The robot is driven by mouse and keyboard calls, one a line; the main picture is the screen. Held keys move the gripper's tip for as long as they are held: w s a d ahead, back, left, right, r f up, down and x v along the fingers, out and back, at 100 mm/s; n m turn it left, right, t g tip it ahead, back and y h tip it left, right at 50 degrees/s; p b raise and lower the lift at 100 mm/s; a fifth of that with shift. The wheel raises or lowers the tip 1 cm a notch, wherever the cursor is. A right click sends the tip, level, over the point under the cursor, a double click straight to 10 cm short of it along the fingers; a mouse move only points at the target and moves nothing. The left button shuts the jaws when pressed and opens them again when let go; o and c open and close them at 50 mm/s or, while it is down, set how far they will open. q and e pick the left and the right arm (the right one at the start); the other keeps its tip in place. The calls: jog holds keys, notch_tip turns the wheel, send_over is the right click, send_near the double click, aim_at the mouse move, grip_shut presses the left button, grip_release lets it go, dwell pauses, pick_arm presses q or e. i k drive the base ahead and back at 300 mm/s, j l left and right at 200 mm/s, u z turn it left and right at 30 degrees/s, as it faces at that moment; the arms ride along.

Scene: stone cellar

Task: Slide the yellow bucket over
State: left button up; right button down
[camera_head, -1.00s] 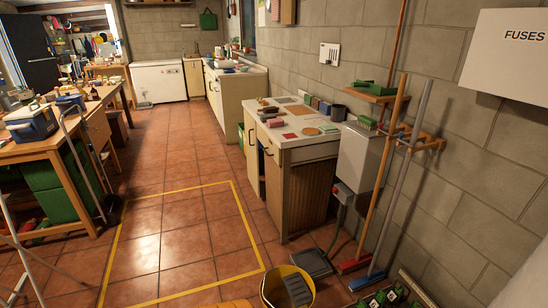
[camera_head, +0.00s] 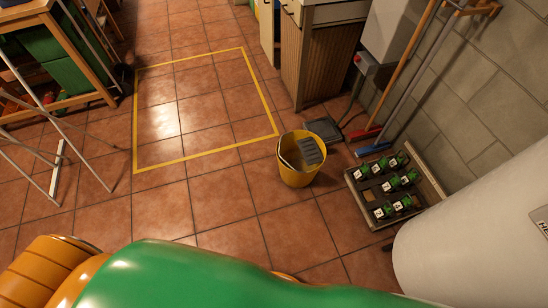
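The yellow bucket (camera_head: 297,176) stands upright on the tiled floor, just outside the near right corner of a yellow taped outline (camera_head: 205,152). A grey slatted piece (camera_head: 310,151) and something pale show in its mouth. The floor inside the outline is bare. Neither of my grippers shows in the head view. Large green and orange rounded shapes fill the bottom edge and hide the floor nearest me; I cannot tell what they are.
A crate of small green-topped items (camera_head: 387,188) sits right of the bucket. Behind it are a dustpan (camera_head: 322,129), a red broom (camera_head: 364,133) and a blue broom (camera_head: 372,149) against the wall. A white cylinder (camera_head: 470,240) stands at right. A metal folding frame (camera_head: 58,172) stands at left.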

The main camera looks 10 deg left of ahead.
aim_at(296, 172)
jog(key=i+j+z, duration=0.55)
jog(key=j, duration=0.15)
jog(key=j+z, duration=0.25)
jog(key=i+j+z, duration=0.3)
jog(key=j, duration=0.25)
jog(key=j+z, duration=0.25)
jog(key=j, duration=0.2)
jog(key=j+z, duration=0.3)
jog(key=j, duration=0.2)
